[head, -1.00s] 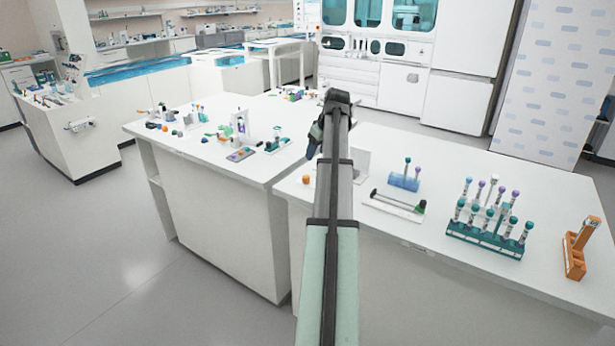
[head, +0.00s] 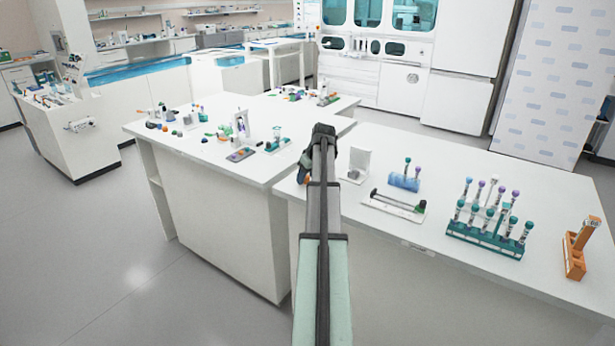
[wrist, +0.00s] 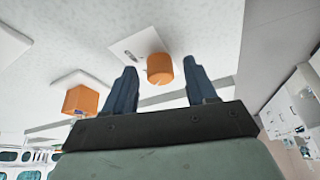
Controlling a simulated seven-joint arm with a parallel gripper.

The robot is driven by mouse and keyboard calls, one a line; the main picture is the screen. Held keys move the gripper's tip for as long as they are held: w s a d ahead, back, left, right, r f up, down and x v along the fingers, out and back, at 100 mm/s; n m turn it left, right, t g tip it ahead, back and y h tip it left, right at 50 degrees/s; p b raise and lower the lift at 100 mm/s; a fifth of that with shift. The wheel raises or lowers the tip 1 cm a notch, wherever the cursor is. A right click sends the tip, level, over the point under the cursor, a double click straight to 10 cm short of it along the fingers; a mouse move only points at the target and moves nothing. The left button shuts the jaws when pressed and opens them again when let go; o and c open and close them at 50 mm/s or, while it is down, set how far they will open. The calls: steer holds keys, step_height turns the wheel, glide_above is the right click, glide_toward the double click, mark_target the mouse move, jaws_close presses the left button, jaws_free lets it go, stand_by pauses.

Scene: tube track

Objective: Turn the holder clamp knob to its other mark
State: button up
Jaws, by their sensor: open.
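In the wrist view, an orange round knob (wrist: 160,69) stands by a white plate (wrist: 127,48) that carries a small dark mark. My gripper (wrist: 160,68) is open. Its two dark fingers appear on either side of the knob, with a visible gap on each side. I cannot tell how far the fingertips reach along the knob. In the head view, my gripper (head: 304,174) is low over the near left part of the right bench, mostly hidden by my own arm. The knob is mostly hidden there too.
An orange block (wrist: 82,100) shows left of the fingers in the wrist view. On the right bench (head: 400,235) are a white upright stand (head: 358,164), a blue tube block (head: 404,182), a white tray (head: 394,207), a green tube rack (head: 485,241) and an orange holder (head: 575,258).

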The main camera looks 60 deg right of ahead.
jaws_close()
stand_by(0.6)
steer(key=m+h, duration=0.1)
steer(key=m, duration=0.2)
steer(key=shift+a, duration=0.1)
steer(key=m+g+h, duration=0.1)
steer(key=m, duration=0.2)
steer(key=shift+w+a+m, duration=0.1)
steer(key=shift+w+m, duration=0.05)
steer(key=shift+m, duration=0.15)
steer(key=m+g+h, duration=0.1)
steer(key=m, duration=0.2)
steer(key=shift+w+m, duration=0.1)
steer(key=shift+m, duration=0.2)
steer(key=shift+w+m+g, duration=0.1)
steer(key=shift+m+g, duration=0.8)
steer(key=shift+m, duration=0.9)
